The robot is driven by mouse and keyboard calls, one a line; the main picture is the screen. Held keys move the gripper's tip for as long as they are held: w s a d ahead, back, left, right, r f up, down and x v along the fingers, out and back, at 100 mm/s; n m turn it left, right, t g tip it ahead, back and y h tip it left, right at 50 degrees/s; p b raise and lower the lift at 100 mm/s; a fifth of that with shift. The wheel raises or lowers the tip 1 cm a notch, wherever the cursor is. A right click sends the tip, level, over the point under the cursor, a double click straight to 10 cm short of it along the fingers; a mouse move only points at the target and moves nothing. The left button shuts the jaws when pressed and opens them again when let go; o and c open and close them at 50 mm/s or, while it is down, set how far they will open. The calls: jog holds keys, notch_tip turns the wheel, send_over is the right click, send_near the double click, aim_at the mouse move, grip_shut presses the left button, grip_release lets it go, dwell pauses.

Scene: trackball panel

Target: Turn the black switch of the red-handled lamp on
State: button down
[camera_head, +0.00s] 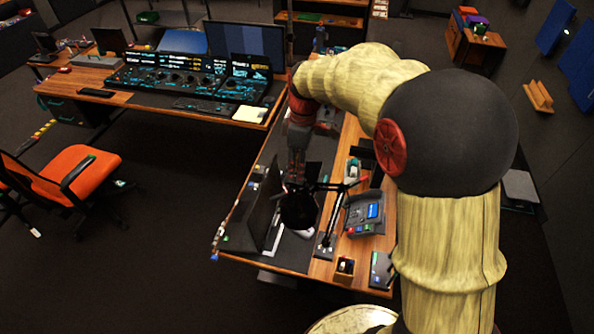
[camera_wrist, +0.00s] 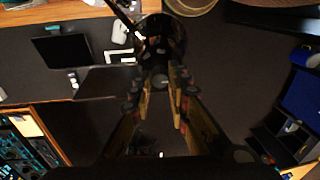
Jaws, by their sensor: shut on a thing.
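A desk lamp with a black head (camera_head: 298,210) and a thin dark arm stands over the wooden desk in the head view. In the wrist view the lamp's dark round head (camera_wrist: 162,35) lies just beyond my fingertips. My gripper (camera_head: 297,180) reaches down to the lamp head from above. In the wrist view my gripper (camera_wrist: 161,82) has its fingers closed in on a small dark part at the lamp head. I cannot tell clearly whether this part is the black switch.
A dark monitor (camera_head: 264,208) stands close left of the lamp. A desk phone (camera_head: 365,212) and small items sit to its right on the desk. A console desk (camera_head: 180,78) and an orange chair (camera_head: 75,172) are at the left, with open floor between.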

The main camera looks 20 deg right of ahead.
jog(key=shift+n, duration=0.9)
jog(key=c, duration=1.8)
grip_release()
jog(key=shift+o, duration=0.6)
notch_tip(320, 180, up, 12)
jog(key=w+d, duration=0.1)
jog(key=shift+d, duration=0.25)
jog(key=shift+f, duration=0.1)
